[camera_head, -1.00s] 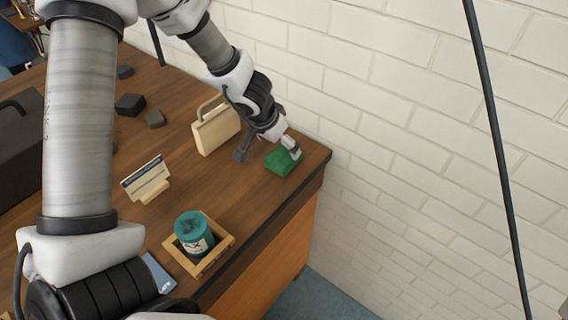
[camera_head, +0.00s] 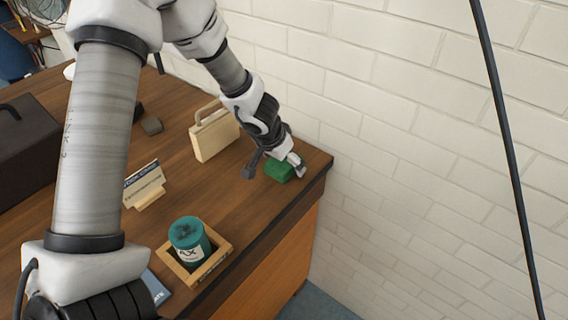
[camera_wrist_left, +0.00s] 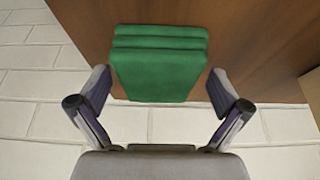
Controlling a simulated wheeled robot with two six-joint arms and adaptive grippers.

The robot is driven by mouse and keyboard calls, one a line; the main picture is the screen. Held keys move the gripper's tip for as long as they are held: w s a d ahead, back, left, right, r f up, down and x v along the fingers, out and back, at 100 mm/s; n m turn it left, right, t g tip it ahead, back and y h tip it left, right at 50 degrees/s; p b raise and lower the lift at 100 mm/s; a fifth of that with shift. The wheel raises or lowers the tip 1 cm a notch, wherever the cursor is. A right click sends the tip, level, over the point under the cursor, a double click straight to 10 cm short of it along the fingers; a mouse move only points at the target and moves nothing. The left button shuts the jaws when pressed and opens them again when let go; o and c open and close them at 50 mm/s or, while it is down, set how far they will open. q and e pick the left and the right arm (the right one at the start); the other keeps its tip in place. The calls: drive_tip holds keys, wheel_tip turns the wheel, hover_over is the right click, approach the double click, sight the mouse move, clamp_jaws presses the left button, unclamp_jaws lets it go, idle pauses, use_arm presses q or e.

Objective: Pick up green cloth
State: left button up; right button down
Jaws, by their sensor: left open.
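The folded green cloth (camera_head: 279,169) lies on the wooden table near its right end, close to the brick wall. My left gripper (camera_head: 296,166) is at the cloth's right side in the head view, and part of it hides the cloth's edge. In the left wrist view the cloth (camera_wrist_left: 159,62) shows as a stack of folded layers. There the open left gripper (camera_wrist_left: 160,100) has one finger on each side of the cloth's near end, with gaps between fingers and cloth. My right gripper is not in view.
The table (camera_head: 225,192) also holds a cream bag-shaped block (camera_head: 215,136), a small sign (camera_head: 144,184), a teal canister (camera_head: 189,240) in a wooden tray (camera_head: 223,250), and a dark case (camera_head: 35,140). The brick wall (camera_head: 400,150) stands behind the table.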

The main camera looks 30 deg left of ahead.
use_arm(q)
drive_tip(key=c, duration=1.2)
drive_tip(key=shift+r, duration=0.15)
